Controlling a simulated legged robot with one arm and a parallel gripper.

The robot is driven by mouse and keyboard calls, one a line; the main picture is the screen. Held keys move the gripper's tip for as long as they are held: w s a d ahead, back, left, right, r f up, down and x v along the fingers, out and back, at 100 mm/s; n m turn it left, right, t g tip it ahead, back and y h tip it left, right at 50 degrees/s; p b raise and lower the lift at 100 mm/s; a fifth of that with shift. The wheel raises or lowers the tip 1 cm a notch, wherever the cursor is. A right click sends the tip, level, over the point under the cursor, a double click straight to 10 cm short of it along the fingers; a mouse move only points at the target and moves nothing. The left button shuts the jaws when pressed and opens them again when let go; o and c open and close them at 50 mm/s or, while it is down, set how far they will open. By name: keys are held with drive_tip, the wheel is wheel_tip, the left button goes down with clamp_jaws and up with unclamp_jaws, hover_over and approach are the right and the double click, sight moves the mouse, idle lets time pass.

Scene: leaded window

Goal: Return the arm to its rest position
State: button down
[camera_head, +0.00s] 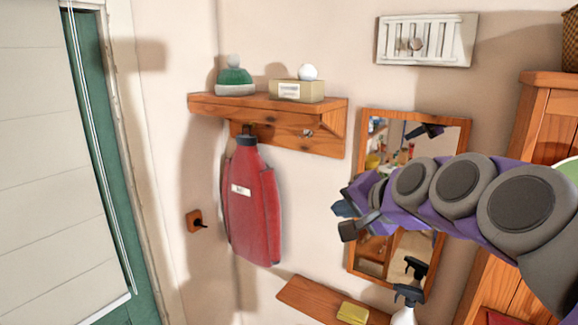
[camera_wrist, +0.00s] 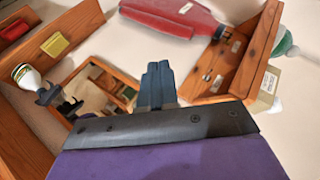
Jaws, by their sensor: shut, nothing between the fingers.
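My purple and grey arm reaches in from the right in the head view, in front of the mirror (camera_head: 398,262). My gripper (camera_head: 345,221) is at its left end, in the air between the mirror and the red hanging item, touching neither as far as I can see. In the wrist view the dark blue-grey fingers of my gripper (camera_wrist: 157,75) are together, with nothing between them. The red item (camera_head: 254,205), with a white label, hangs below the wooden shelf (camera_head: 240,104); it also shows at the top of the wrist view (camera_wrist: 172,14).
A green and white knitted hat (camera_head: 234,78) and a box (camera_head: 296,91) stand on the shelf. A lower shelf (camera_head: 305,297) holds a yellow sponge (camera_head: 353,312) and a spray bottle (camera_head: 406,300). A wooden cabinet (camera_head: 535,115) stands at right, a green-framed door (camera_head: 110,150) at left.

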drive_tip(key=s+a+f+n+g+b, duration=0.25)
drive_tip(key=s+f, duration=0.35)
drive_tip(key=f, duration=0.5)
drive_tip(key=s+d+f+n+g+h+b, duration=0.2)
drive_tip(key=s+d+f+g+b, duration=0.1)
drive_tip(key=s+f, duration=1.1)
drive_tip(key=s+d+f+n+g+h+b, duration=0.3)
drive_tip(key=s+f+g+b, duration=0.3)
drive_tip(key=s+f, duration=0.8)
drive_tip(key=shift+s+f+g, duration=0.25)
drive_tip(key=shift+f+g, duration=0.15)
drive_tip(key=shift+g, duration=0.05)
drive_tip(key=shift+d, duration=0.15)
